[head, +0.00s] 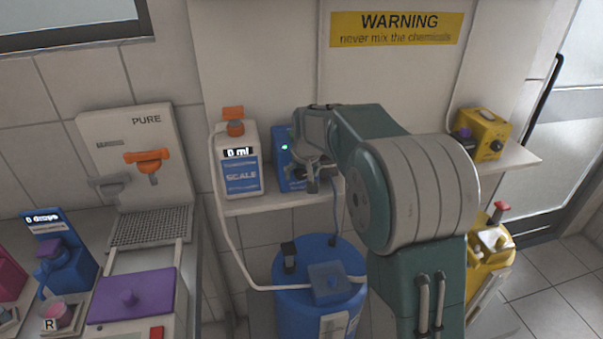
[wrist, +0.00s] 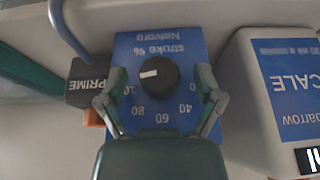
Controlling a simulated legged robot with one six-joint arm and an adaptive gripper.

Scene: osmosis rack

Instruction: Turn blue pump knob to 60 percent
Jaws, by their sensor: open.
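The blue pump (head: 285,172) stands on the shelf in the head view, largely hidden behind my gripper (head: 316,170); a green light shows on it. In the wrist view its blue face (wrist: 185,55) is upside down, with a round black knob (wrist: 158,77) in the middle. The knob's white mark points left in the picture, near the partly hidden number at the left. The 60 is below the knob, with 80 to its left and 40 to its right. My gripper (wrist: 158,80) is open, its fingers on either side of the knob and apart from it.
A white scale bottle (head: 240,170) stands close left of the pump; it is at the right in the wrist view. A dark PRIME block (wrist: 88,83) is beside the pump. A blue barrel (head: 305,300) stands below the shelf, and a yellow pump (head: 482,135) sits further right.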

